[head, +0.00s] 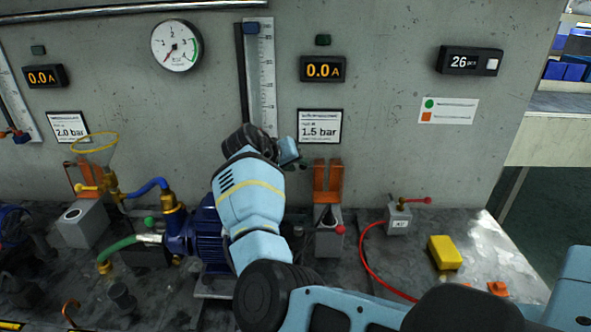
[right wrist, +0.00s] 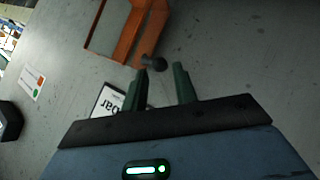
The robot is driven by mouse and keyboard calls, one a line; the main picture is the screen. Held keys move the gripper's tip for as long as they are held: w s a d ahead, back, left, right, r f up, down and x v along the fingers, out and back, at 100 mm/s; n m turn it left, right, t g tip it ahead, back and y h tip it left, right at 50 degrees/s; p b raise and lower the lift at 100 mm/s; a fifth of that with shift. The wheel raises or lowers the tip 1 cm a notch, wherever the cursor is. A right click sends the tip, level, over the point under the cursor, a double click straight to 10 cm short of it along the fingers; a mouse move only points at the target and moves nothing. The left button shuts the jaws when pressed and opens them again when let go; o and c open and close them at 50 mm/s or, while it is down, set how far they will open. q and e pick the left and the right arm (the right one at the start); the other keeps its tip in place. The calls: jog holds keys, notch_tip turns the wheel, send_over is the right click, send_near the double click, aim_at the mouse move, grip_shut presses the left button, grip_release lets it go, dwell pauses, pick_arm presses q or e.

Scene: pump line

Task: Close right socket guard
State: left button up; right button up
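The right socket guard (head: 320,178) is an orange, upright bracket-like piece above the grey socket box (head: 328,241), so it looks raised. My right gripper (head: 302,162) is just left of its top in the head view. In the right wrist view, the orange guard (right wrist: 129,40) carries a dark round knob (right wrist: 152,62). The two green fingers of my right gripper (right wrist: 161,70) are apart and empty, with the knob just beyond their tips. I cannot tell whether they touch it. My left gripper is not seen.
A blue pump motor (head: 207,240) stands left of the socket, partly behind my right arm. A red cable (head: 368,262) runs to a small grey box (head: 398,221) at right. A yellow block (head: 444,252) lies further right. A 1.5 bar sign (head: 320,126) hangs above the guard.

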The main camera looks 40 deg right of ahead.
jog(key=shift+d+f, duration=0.4)
jog(key=shift+f, duration=0.05)
jog(key=shift+w+d+f+b, duration=0.1)
jog(key=shift+w+d+b, duration=0.05)
jog(key=shift+d+b, duration=0.2)
grip_shut()
